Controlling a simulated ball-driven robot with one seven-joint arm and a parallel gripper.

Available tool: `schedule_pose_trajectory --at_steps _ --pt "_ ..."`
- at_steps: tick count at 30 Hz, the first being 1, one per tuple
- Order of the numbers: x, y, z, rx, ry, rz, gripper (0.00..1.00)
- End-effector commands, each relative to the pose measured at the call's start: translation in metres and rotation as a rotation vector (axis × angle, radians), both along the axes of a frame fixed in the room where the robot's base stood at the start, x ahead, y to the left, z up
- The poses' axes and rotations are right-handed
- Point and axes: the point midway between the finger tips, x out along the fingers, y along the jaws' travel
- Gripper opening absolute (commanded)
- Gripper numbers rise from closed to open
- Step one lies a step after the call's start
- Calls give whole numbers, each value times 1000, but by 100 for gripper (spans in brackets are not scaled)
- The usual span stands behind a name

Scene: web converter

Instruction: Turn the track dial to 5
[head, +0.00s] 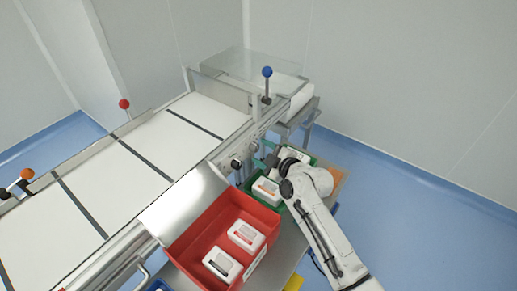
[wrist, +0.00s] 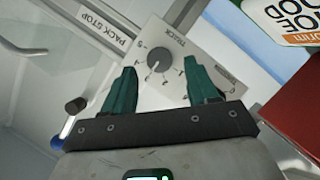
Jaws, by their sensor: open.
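In the wrist view the track dial is a grey knob (wrist: 160,59) on a pale plate (wrist: 166,33) lettered TRACK, with small marks around it. The plate appears tilted in the picture, and the knob's exact setting is too small to read. My gripper (wrist: 161,70) is open, with one green finger on each side of the knob; I cannot tell whether either finger touches it. In the head view my gripper (head: 271,156) is beside the machine's side panel, where dark round knobs (head: 237,163) show; which one is the track dial is unclear.
A PACK STOP label (wrist: 100,24) is left of the plate. A red bin (head: 203,227) with white packs stands below the machine, and a green bin (head: 253,198) lies by my arm. A blue-balled lever (head: 267,72) stands above. Blue floor is open at right.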

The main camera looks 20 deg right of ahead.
Motion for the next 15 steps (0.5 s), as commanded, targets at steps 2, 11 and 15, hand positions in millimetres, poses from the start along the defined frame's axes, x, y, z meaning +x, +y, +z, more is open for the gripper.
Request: schedule_pose_trajectory --at_steps 2,11,15 --pt "9 4 -3 -1 2 2 58" --pt "25 9 -8 0 0 1 58" --pt "26 9 -8 1 1 0 58"
